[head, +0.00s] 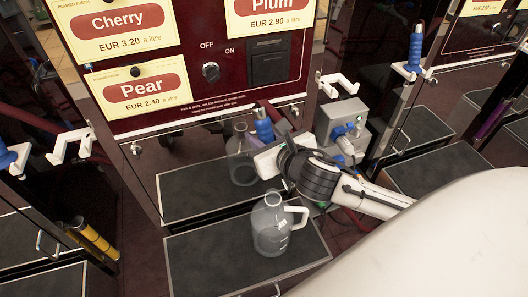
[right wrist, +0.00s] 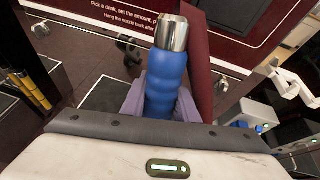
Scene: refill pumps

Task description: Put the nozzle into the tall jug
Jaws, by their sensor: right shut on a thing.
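The clear jug (head: 270,238) with a pale handle on its right stands upright on the dark mat in front of the pump. A similar jug shape behind it looks like its reflection in the glossy panel. My right gripper (head: 264,143) is shut on the blue nozzle (head: 263,125), above and behind the jug in the picture, apart from it. In the right wrist view the nozzle (right wrist: 167,85) sits between the fingers, its silver end pointing up the picture. The jug is not visible there. My left gripper is not in view.
The pump panel (head: 195,50) with Cherry, Plum and Pear labels and a knob stands behind. White hooks (head: 335,85) stick out at its sides. A grey box (head: 340,120) stands right of my gripper. The mat (head: 195,265) is bare left of the jug.

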